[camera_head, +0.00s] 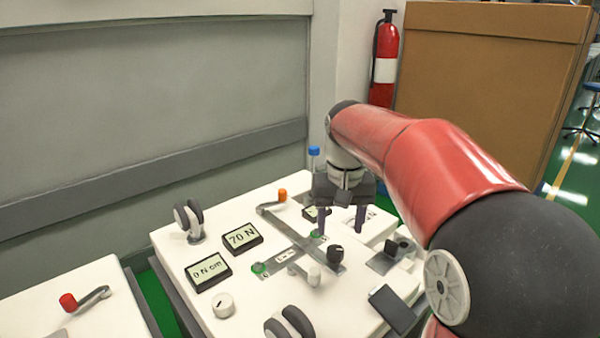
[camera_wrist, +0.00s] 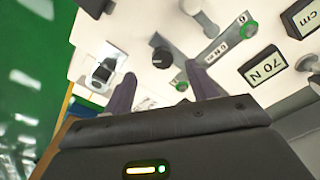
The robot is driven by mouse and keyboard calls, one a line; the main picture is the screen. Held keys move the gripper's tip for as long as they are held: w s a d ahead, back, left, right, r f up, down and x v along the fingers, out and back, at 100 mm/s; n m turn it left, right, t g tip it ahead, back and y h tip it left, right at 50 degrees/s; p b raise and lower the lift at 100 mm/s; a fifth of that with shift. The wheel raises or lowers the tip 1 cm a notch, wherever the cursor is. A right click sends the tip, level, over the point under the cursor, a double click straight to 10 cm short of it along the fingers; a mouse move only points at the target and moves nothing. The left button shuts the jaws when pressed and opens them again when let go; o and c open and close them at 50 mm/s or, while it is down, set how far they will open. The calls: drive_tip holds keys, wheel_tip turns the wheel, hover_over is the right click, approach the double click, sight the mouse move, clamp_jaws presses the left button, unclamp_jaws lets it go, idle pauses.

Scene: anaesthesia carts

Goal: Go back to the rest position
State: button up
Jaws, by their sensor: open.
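My gripper (camera_head: 342,222) is above the back right part of the white cart top (camera_head: 180,262), pointing down. Its two dark purple fingers are apart with nothing between them. In the wrist view the open fingers (camera_wrist: 160,92) also show, with the cart top behind them. My red arm reaches in from the right and hides part of the cart's right side.
The cart bears a 70 N display (camera_head: 243,238), a 0 N cm display (camera_head: 208,272), a black knob (camera_head: 335,253), an orange-tipped lever (camera_head: 272,202) and grey casters. A second cart (camera_head: 110,320) with a red-tipped lever (camera_head: 85,300) stands left. A cardboard box (camera_head: 490,75) and fire extinguisher (camera_head: 385,60) stand behind.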

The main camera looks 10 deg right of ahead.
drive_tip(key=s+f+t, duration=0.2)
drive_tip(key=s, duration=0.8)
drive_tip(key=s+f+t, duration=0.2)
drive_tip(key=s+t, duration=0.1)
drive_tip(key=s, duration=0.8)
drive_tip(key=shift+f+n, duration=0.35)
drive_tip(key=shift+n, duration=0.05)
drive_tip(key=shift+s, duration=0.1)
idle(0.5)
